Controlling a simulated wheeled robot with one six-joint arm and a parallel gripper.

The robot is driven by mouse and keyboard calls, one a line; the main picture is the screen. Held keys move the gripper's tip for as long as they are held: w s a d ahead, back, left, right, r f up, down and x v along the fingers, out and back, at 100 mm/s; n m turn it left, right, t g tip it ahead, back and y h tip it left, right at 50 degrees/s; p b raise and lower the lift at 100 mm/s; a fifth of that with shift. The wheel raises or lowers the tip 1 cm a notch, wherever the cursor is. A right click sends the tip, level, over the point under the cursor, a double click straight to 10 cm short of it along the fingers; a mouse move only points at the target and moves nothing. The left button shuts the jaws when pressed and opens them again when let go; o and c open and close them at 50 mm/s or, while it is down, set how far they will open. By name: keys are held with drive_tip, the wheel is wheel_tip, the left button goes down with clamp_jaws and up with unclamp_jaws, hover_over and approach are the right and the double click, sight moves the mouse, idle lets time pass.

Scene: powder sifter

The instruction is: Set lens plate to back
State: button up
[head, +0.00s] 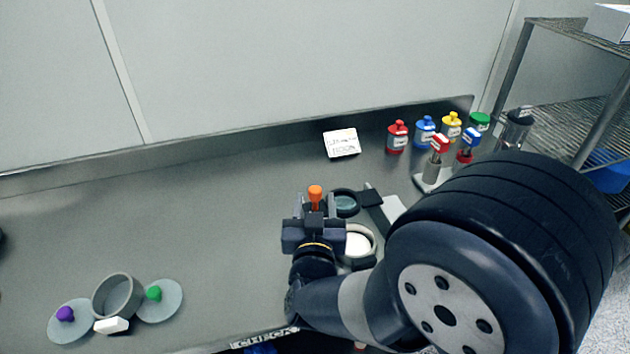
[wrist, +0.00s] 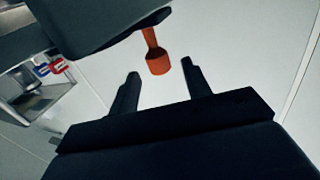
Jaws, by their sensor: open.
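The lens plate appears to be the dark piece with a round glass lens (head: 345,203), right of my gripper (head: 315,207) in the head view. An orange knob (head: 315,192) shows at the gripper's far end. In the wrist view the knob (wrist: 158,60) projects from a dark part (wrist: 95,28) at the top, between the two fingertips of my gripper (wrist: 161,74). The fingers are open, with gaps beside the knob; I cannot tell whether either touches it. My gripper hides part of the lens device in the head view.
A pale ring with a white disc (head: 357,243) sits right of my gripper. A white label card (head: 342,143), a red bottle (head: 397,137) and other bottles stand behind. A grey cup (head: 117,297) and two discs lie at lower left. The left bench is mostly clear.

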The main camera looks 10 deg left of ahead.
sight(316, 187)
drive_tip(key=x, duration=0.6)
drive_tip(key=shift+p, duration=0.4)
drive_tip(key=shift+c, duration=0.3)
clamp_jaws()
